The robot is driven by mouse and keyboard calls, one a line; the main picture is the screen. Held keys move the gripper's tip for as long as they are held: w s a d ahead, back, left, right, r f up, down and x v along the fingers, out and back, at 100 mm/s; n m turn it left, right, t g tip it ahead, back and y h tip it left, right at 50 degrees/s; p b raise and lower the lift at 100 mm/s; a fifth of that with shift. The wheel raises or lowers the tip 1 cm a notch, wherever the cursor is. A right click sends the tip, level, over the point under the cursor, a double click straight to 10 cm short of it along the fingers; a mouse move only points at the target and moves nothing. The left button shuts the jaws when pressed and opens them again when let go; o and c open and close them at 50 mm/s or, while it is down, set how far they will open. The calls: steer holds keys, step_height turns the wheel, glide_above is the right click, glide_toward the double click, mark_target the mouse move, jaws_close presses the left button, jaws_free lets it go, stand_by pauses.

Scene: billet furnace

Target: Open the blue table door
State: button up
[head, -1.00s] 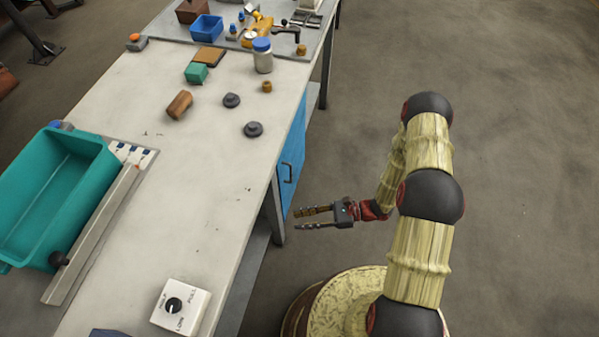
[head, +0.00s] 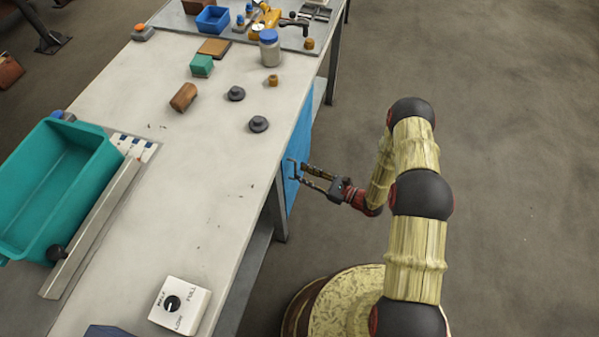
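The blue door (head: 299,135) is on the right side of the workbench, below its top, and looks closed. Its dark bar handle (head: 292,169) stands out from the door near its lower front part. My gripper (head: 303,173) is at the handle, coming from the right. Its two fingers are apart, with the tips close to the handle. I cannot tell whether they touch it or reach around it. The lower part of the door is partly hidden behind the gripper.
The white-topped workbench (head: 215,215) carries a teal bin (head: 85,160), a dial box (head: 180,306), a blue-capped jar (head: 270,50) and several small parts. A bench leg (head: 280,215) stands just in front of the door. The floor (head: 500,170) to the right is clear.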

steer(key=shift+x, duration=1.1)
steer(key=shift+c, duration=1.1)
steer(key=c, duration=0.4)
jaws_close()
